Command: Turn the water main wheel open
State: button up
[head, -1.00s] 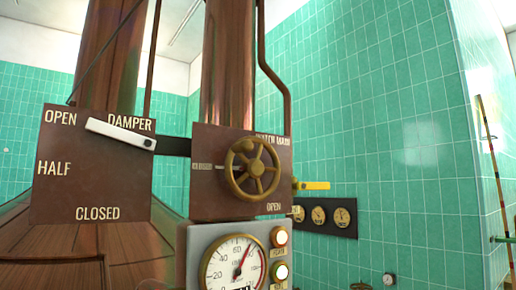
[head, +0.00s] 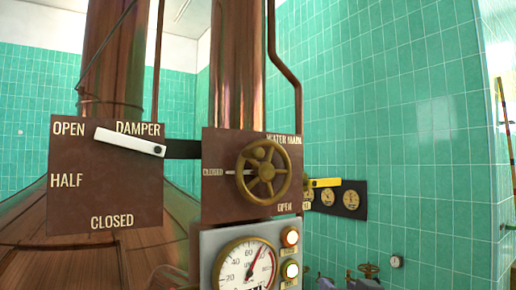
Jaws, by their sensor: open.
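The water main wheel (head: 263,172) is a brass handwheel with spokes, on a dark brown panel (head: 222,200) in the middle of the head view. The panel reads "WATER MAIN" at the top right, "CLOSED" at the left and "OPEN" at the lower right. A light pointer mark (head: 236,172) runs from the "CLOSED" label to the wheel's left rim. A round knob sits on the wheel's upper left. My gripper is not in the head view, and nothing touches the wheel.
Left is a damper panel (head: 105,185) with a white lever (head: 130,141). Below the wheel is a gauge box (head: 210,240) with two lamps. A yellow lever (head: 325,183) and small gauges (head: 328,199) are at the right. Copper pipes (head: 237,70) rise behind.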

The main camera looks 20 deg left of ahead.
jog(key=s+a+r+n+y, duration=0.2)
jog(key=s+a+r+y, duration=0.1)
jog(key=r, duration=0.7)
jog(key=n+y+p, duration=0.2)
jog(key=y, duration=0.4)
send_near(259, 157)
jog(key=v, duration=0.4)
jog(key=shift+s+d, duration=0.25)
jog(key=shift+s, duration=0.05)
jog(key=shift+r, duration=0.1)
jog(key=p+x, duration=0.8)
jog(key=x, duration=0.8)
jog(key=shift+w+a, duration=0.1)
jog(key=shift+w, duration=0.1)
jog(key=shift+w+a, duration=0.4)
